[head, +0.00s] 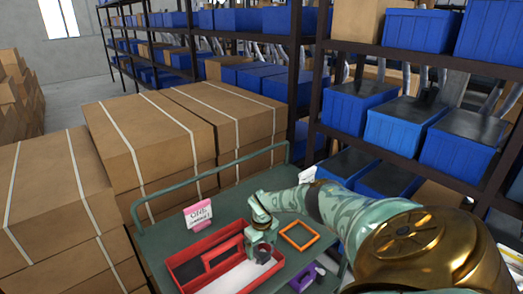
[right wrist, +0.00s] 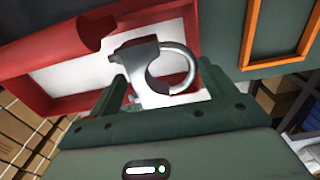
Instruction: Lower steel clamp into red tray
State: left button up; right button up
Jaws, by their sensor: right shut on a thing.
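The red tray (head: 222,254) sits on the green cart, with a divider and a white-floored compartment. Its red wall also shows in the right wrist view (right wrist: 58,30). My right gripper (head: 262,250) is over the right part of the tray. In the right wrist view, the gripper (right wrist: 160,88) is shut on the steel clamp (right wrist: 148,60), a silver ring with a block at one side. The clamp is seen against the white tray floor; its exact height above it cannot be told. In the head view the clamp is mostly hidden by the gripper. My left gripper is not in view.
An orange frame (head: 285,235) lies on the green cart (head: 155,252) just right of the tray. A pink-and-white sign (head: 198,214) stands behind the tray. A purple object (head: 303,281) is at front right. Cardboard boxes (head: 150,135) and shelves of blue bins (head: 395,125) surround the cart.

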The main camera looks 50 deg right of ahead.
aim_at(262, 247)
jog(key=shift+f+b, duration=0.6)
jog(key=shift+f, duration=0.25)
dwell(0.7)
jog(key=o, duration=1)
notch_tip(262, 247, up, 7)
jog(key=p, duration=0.3)
jog(key=shift+w+r, duration=0.1)
jog(key=shift+r, duration=0.05)
notch_tip(262, 247, up, 9)
jog(key=p, duration=0.2)
